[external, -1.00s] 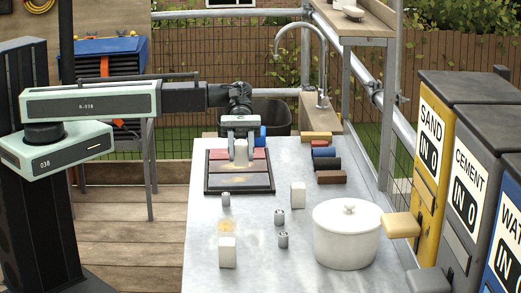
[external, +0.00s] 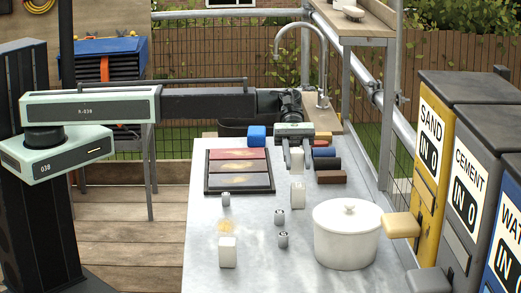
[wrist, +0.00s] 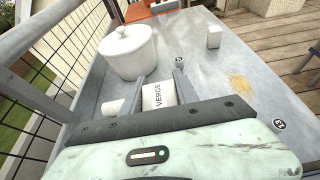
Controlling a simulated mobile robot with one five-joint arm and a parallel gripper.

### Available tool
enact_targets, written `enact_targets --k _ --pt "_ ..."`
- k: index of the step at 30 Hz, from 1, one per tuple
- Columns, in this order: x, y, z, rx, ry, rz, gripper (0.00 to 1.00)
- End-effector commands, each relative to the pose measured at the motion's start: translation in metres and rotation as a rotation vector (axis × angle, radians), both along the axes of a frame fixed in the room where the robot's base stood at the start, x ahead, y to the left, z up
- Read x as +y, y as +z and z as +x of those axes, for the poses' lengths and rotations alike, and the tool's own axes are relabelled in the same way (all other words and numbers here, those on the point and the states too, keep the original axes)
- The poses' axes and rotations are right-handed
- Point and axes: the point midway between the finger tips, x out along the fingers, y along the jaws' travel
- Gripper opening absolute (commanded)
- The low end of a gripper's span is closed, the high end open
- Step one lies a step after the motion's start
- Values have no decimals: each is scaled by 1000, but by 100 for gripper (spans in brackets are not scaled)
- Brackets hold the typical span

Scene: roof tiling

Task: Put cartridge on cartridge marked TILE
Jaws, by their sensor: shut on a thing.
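My gripper (external: 296,158) is shut on a white cartridge (external: 297,158), held above the far right part of the table. In the wrist view this cartridge (wrist: 159,96) sits between the fingers and reads VERGE. A second white cartridge (external: 298,195) stands on the table just in front of it. A white piece low on the left in the wrist view (wrist: 113,106) appears to be that one. A third white cartridge (external: 227,252) stands near the front; it also shows in the wrist view (wrist: 214,37). No TILE mark is readable on any of them.
A white lidded pot (external: 346,235) stands front right. A dark-framed tray (external: 207,175) with coloured panels lies left. Several small metal cylinders (external: 282,240) stand mid-table. A blue block (external: 256,136) and several coloured rolls and blocks (external: 326,163) lie at the back.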

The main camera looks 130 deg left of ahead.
Motion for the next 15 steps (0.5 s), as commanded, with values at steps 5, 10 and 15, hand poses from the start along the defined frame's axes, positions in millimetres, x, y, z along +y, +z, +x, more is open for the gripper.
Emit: enact_targets --k 5,10,15 --pt "3 -17 8 0 0 0 0" --pt "3 -41 7 0 0 0 0" --pt "3 -36 7 0 1 0 0"
